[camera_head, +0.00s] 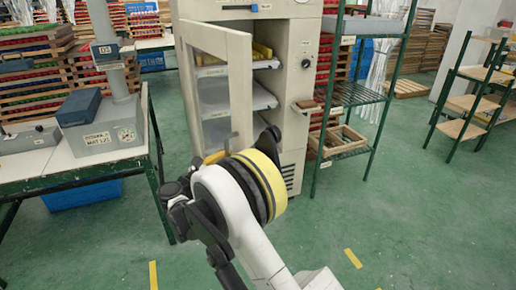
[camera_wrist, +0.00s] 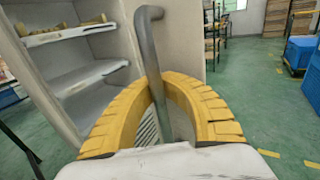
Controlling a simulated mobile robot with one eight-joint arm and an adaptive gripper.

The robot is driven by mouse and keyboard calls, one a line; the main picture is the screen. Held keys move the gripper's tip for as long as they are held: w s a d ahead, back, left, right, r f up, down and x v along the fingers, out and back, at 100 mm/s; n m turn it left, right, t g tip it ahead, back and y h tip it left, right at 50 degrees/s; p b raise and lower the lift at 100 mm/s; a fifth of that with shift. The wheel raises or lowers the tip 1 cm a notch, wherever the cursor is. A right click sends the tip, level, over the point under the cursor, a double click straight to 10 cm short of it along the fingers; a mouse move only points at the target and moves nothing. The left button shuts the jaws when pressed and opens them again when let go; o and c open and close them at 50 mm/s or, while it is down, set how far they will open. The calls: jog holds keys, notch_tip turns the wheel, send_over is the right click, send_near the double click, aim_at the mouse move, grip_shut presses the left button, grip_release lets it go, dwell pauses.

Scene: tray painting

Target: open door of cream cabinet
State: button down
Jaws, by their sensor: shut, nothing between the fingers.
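The cream cabinet (camera_head: 289,100) stands at the upper middle of the head view. Its door (camera_head: 217,75) is swung partly open, showing shelves inside; the shelves also show at the left of the wrist view. In the wrist view the door (camera_wrist: 187,45) is behind a grey upright bar handle (camera_wrist: 148,45). My gripper (camera_wrist: 163,82) is shut, its curved yellow fingers coming together at the handle. The handle passes down across the gap they enclose; whether they touch it is unclear. In the head view my arm hides most of my gripper and the door's lower part.
A table (camera_head: 60,160) with a grey machine (camera_head: 105,125) stands to the left of the door. A green rack (camera_head: 350,110) stands close to the cabinet's right side. Green floor (camera_head: 400,220) is clear at the front right. Blue crates (camera_wrist: 300,50) show in the wrist view.

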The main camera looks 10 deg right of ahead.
jog(key=s+a, duration=0.2)
jog(key=a, duration=0.5)
jog(key=shift+s+a+f, duration=0.2)
jog(key=c, duration=1.4)
grip_release()
jog(key=shift+s+r, duration=0.25)
jog(key=shift+w, duration=0.1)
jog(key=shift+a, duration=0.1)
jog(key=v, duration=1.2)
